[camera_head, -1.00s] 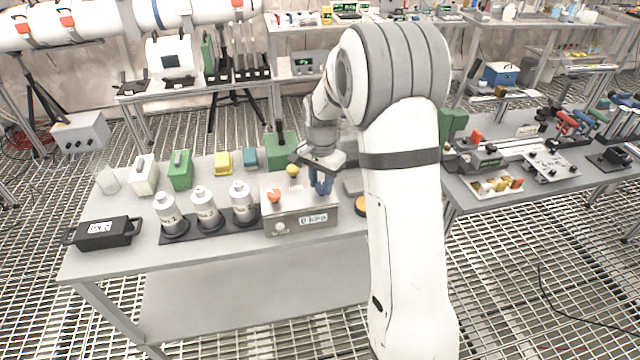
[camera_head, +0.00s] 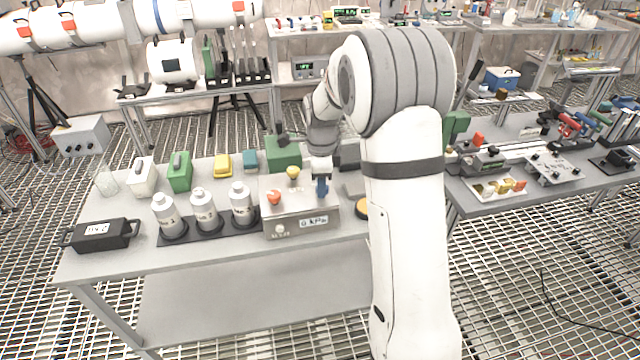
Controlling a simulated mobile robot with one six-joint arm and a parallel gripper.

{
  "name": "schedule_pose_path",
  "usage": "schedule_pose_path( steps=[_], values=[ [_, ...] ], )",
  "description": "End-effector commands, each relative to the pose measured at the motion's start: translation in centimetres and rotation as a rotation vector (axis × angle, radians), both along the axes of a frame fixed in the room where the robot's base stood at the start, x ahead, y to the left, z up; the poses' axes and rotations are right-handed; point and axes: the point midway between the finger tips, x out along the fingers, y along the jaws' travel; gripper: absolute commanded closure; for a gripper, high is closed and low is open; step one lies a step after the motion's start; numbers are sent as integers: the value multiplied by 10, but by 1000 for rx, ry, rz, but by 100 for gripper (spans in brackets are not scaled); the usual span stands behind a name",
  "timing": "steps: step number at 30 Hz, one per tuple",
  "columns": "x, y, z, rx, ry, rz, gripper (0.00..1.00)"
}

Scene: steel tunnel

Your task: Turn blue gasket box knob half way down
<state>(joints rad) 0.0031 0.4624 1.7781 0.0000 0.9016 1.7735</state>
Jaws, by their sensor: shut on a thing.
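The gasket box (camera_head: 290,221) is a grey metal box at the front right of the near table, with a display reading "0 kPa" on its front. A red knob (camera_head: 273,197), a yellow knob (camera_head: 293,173) and a blue knob (camera_head: 322,188) stand on its top. My gripper (camera_head: 321,178) reaches down over the blue knob from above and is shut on it. The fingers look narrow from here and partly hide the knob's top. The knob's exact angle is too small to tell.
Three white canisters (camera_head: 203,212) stand left of the box, and a black case (camera_head: 103,235) lies at the table's left. Green box (camera_head: 284,153) stands behind the gasket box. My arm hides the table's right end. A second table (camera_head: 500,207) with tools stands at right.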

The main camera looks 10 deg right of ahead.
Motion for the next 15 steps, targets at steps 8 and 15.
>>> schedule_pose_path(
  steps=[8, 15],
  values=[
    [1, 0, 0, 0, -3, -211, 91],
    [2, 0, 1, 0, -3, -327, 91]
  ],
)
